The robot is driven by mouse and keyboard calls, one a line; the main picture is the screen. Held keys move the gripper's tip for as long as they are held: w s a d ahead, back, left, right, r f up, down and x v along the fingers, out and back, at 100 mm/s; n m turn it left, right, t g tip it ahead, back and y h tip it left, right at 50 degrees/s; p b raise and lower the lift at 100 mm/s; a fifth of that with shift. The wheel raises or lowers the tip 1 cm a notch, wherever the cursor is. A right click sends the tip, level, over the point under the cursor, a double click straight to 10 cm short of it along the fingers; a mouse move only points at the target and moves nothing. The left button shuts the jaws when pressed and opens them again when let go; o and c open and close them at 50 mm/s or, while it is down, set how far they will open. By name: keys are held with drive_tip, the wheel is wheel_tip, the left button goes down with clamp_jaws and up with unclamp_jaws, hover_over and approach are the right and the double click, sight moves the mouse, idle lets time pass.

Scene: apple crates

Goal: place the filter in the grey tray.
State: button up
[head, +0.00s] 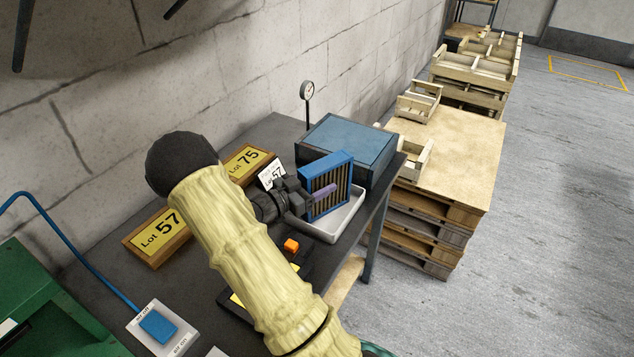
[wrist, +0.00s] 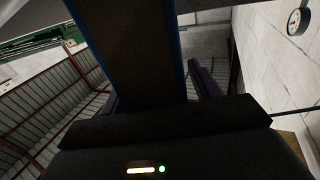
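The filter (head: 328,185) is an upright blue-framed panel with brown slats. My gripper (head: 322,193) has purple fingers and reaches it from the left at mid-height, with one finger across the slatted face. In the wrist view, the filter (wrist: 140,50) fills the space between the fingers, and my gripper (wrist: 155,88) appears shut on it. The grey tray (head: 349,222) is a pale shallow tray below the filter, near the table's right edge. The filter's lower edge is over or inside the tray; I cannot tell whether it touches the bottom.
A blue-topped box (head: 350,145) stands just behind the filter and tray. A dial gauge (head: 307,91) stands at the back. Lot signs (head: 160,236) and an orange button (head: 291,246) are near my arm. Pallets with crates (head: 450,165) stand beyond the table.

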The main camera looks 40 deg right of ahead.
drive_tip(key=a+p, duration=0.2)
drive_tip(key=a, duration=0.9)
drive_tip(key=shift+a, duration=0.4)
drive_tip(key=shift+s, duration=0.1)
